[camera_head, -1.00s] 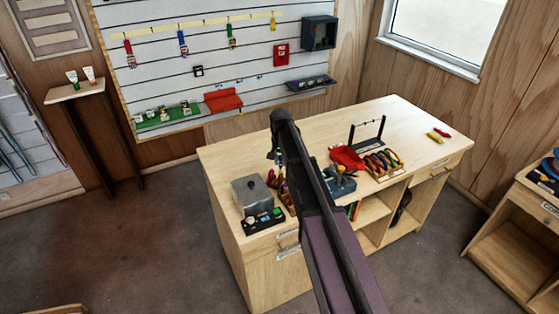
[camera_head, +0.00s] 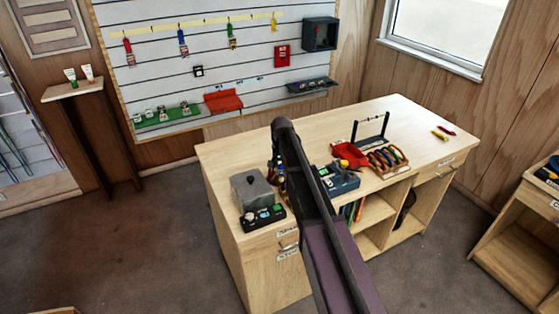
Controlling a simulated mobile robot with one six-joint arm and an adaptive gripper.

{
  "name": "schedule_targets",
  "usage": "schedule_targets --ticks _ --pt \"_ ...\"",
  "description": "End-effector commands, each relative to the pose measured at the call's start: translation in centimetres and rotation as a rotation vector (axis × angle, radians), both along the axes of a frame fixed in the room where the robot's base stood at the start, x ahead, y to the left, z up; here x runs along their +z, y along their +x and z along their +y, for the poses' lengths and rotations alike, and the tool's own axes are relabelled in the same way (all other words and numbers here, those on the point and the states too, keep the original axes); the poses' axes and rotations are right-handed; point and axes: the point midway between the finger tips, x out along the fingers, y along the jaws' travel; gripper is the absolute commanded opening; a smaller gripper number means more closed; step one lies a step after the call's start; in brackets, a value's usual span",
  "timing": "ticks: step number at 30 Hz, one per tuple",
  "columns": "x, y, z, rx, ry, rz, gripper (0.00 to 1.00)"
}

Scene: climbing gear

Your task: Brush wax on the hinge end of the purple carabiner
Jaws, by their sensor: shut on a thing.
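My arm reaches over the wooden workbench (camera_head: 235,160). My gripper (camera_head: 275,165) shows only in part, as a dark shape beside the arm's far end above the bench's left half. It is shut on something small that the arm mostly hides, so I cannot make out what. A wooden rack (camera_head: 402,163) holds several coloured carabiners (camera_head: 385,158) on the bench. They are too small to tell which is purple or where its hinge end is. I cannot pick out the wax for sure.
A grey lidded box (camera_head: 252,188) and a black tray (camera_head: 263,218) stand at the bench's left. A red bin (camera_head: 350,153), a blue-grey box (camera_head: 341,180) and a black wire stand (camera_head: 371,132) are near the rack.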

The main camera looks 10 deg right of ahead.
Motion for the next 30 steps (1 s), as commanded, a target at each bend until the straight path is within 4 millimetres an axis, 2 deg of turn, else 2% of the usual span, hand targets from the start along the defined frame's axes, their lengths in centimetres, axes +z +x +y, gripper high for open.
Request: schedule_targets --ticks 1,3,14,27,30 --pt "-0.9 0.0 -0.1 0.000 0.000 0.000 0.00" --pt "-0.2 0.1 -0.7 0.001 0.000 0.000 0.00" --pt "-0.2 0.3 -3.4 0.006 0.000 0.000 0.00" --pt "-0.2 0.0 0.1 0.001 0.000 0.000 0.00" --pt "1.2 0.0 0.2 0.001 0.000 0.000 0.00"
